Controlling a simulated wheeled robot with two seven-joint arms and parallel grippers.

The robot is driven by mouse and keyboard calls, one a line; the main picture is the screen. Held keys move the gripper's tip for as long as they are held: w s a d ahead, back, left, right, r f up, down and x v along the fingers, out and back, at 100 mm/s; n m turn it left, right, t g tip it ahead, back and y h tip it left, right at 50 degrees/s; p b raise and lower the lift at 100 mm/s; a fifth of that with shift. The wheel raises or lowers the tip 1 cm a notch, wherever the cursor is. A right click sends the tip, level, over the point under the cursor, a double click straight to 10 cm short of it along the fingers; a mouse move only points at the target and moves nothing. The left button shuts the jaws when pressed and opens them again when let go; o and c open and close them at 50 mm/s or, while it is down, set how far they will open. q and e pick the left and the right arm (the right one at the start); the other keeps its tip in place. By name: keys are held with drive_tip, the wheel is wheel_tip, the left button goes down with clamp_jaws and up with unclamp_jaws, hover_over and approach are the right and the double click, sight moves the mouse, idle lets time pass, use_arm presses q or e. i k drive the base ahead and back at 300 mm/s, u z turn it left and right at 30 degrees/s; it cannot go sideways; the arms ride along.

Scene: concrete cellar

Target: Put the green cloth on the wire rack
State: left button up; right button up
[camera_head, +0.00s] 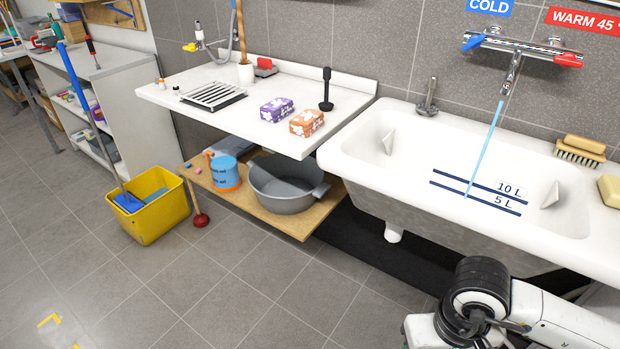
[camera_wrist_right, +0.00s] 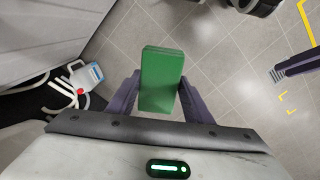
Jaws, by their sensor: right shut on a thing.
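The green cloth (camera_wrist_right: 161,72), a flat folded block shape, is between the two fingers of my right gripper (camera_wrist_right: 158,88) in the right wrist view. The gripper is shut on it and holds it above the tiled floor. In the head view my right arm shows at the lower right, but its gripper and the cloth are not clearly visible there. The wire rack (camera_head: 212,95) lies on the white counter at the upper left of the head view, far from my right arm, with nothing on it.
The counter also bears a purple box (camera_head: 277,109), an orange box (camera_head: 307,122) and a black upright tool (camera_head: 326,90). A white sink (camera_head: 375,150) with running water stands to the right. A yellow bucket (camera_head: 160,212) stands on the floor at left.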

sight(212, 91)
drive_tip(key=u, duration=1.6)
drive_tip(key=i, duration=1.4)
drive_tip(key=z, duration=0.3)
